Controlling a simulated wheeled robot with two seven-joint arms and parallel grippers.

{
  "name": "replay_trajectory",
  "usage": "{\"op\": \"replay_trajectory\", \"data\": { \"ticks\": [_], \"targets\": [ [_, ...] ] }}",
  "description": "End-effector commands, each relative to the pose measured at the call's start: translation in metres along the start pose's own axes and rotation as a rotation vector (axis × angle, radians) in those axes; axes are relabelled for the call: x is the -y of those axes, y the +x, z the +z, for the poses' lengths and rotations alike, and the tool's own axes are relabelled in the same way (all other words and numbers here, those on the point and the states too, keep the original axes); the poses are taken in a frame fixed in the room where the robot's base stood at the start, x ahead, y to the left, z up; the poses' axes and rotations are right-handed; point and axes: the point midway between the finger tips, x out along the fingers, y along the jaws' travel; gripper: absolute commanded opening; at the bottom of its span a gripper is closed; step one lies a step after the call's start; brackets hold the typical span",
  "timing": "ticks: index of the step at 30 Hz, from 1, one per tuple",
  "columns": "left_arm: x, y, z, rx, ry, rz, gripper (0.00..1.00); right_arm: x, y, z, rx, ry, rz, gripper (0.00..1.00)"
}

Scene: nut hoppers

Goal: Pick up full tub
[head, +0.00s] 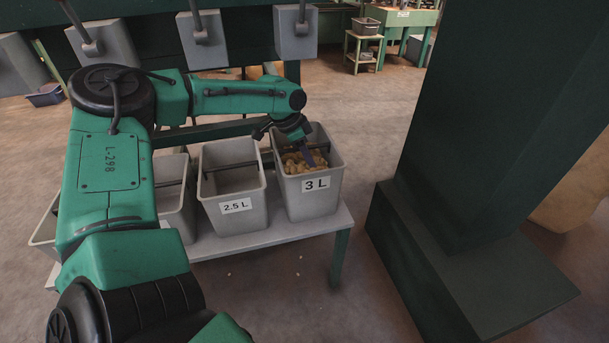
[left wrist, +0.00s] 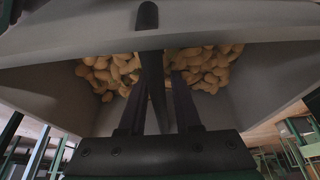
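The full tub (head: 318,200) is the grey one labelled 3 L, at the right end of a low bench, with pale brown nuts (head: 297,165) inside. My left gripper (head: 309,155) reaches down into its open top. In the left wrist view, a dark handle bar (left wrist: 149,45) runs from the tub's rim down between my two dark fingers (left wrist: 160,95). The fingers stand apart around the bar, with a gap visible on its right side. Nuts (left wrist: 205,68) show behind them. My right gripper is in neither view.
An empty tub labelled 2.5 L (head: 232,185) stands just left of the full one, with more tubs further left on the bench (head: 270,233). Grey hopper spouts (head: 295,35) hang above. A large dark green post (head: 490,110) stands at right. Floor in front is mostly clear.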

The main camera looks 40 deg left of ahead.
Motion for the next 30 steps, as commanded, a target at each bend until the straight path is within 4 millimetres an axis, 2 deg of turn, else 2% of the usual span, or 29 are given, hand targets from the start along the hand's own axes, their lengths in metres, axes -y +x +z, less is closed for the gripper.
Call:
{"op": "replay_trajectory", "data": {
  "ticks": [1,2,30],
  "targets": [
    [0.0000,-0.0001,0.0000,0.000,0.000,0.000,0.08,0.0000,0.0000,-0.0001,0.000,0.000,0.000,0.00],
    [0.0000,-0.0001,0.0000,0.000,0.000,0.000,0.00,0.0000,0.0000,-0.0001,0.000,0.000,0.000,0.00],
    [0.0002,-0.0003,-0.0002,0.000,0.001,-0.001,0.00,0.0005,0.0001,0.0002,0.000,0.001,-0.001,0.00]
  ]
}}
